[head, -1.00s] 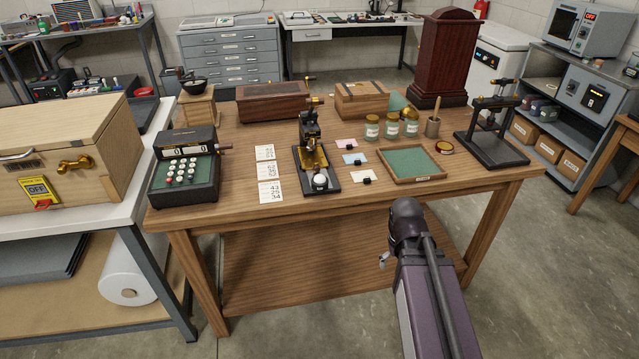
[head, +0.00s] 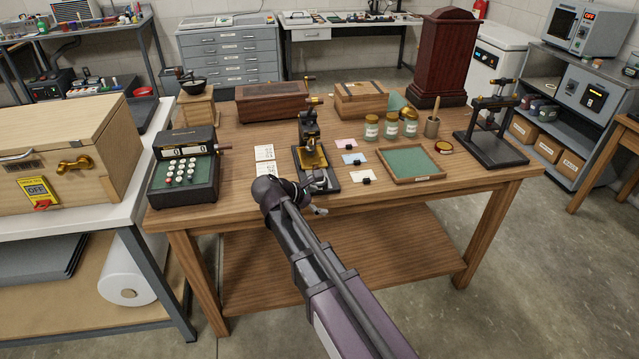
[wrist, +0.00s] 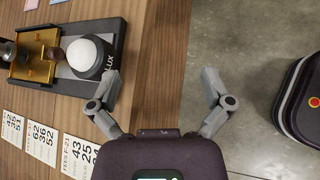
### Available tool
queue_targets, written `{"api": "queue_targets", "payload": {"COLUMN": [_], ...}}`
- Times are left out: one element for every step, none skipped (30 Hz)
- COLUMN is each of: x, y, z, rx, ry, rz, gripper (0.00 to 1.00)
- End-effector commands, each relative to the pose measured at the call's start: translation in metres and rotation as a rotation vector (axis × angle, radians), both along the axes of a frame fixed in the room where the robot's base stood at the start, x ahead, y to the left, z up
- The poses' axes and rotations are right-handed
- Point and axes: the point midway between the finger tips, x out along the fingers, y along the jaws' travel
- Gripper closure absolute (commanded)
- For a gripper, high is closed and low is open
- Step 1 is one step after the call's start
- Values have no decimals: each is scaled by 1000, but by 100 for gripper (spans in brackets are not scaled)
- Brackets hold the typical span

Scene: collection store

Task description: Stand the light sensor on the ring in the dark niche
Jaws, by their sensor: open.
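The light sensor (wrist: 90,56), a white dome on a dark body marked LUX, stands on the dark base of the brass instrument (head: 311,145) near the table's front edge. In the head view my arm's end mostly hides it. My gripper (head: 318,196) is open and empty by the table's front edge. In the wrist view the gripper (wrist: 159,80) has its fingers wide apart over the table edge and floor. The sensor lies just left of the left finger, not between the fingers. I cannot make out the ring or the dark niche.
On the table (head: 240,212) are a keyed machine (head: 184,168), number cards (head: 265,158), a green-lined tray (head: 412,180), glass jars (head: 390,124), a dark red cabinet (head: 443,60) and a black press (head: 492,135). A wooden case (head: 65,145) stands on the left bench.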

Motion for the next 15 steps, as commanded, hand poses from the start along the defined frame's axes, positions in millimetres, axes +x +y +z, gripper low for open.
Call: {"api": "queue_targets", "payload": {"x": [6, 7, 9, 10, 10, 11, 11, 11, 11, 11, 11, 11, 11, 11, 11], "y": [22, 32, 44, 52, 60, 70, 76, 81, 88, 91, 94, 97, 99, 100, 101], "z": [7, 10, 15, 19, 22, 25, 28, 30, 33, 34, 36, 37, 38, 38, 39], "rx": [-62, -98, -146, -179, -211, -247, -272, -293, -320, -334, -348, -361, -368, -373, -377], "ry": [11, 19, 28, 35, 40, 47, 51, 55, 58, 62, 64, 66, 67, 69, 70], "rz": [64, 97, 140, 166, 192, 222, 241, 257, 276, 287, 296, 305, 310, 314, 318], "gripper": [0, 0, 0, 0, 0, 0, 0, 0, 0, 0, 0, 0, 0, 0, 0]}}
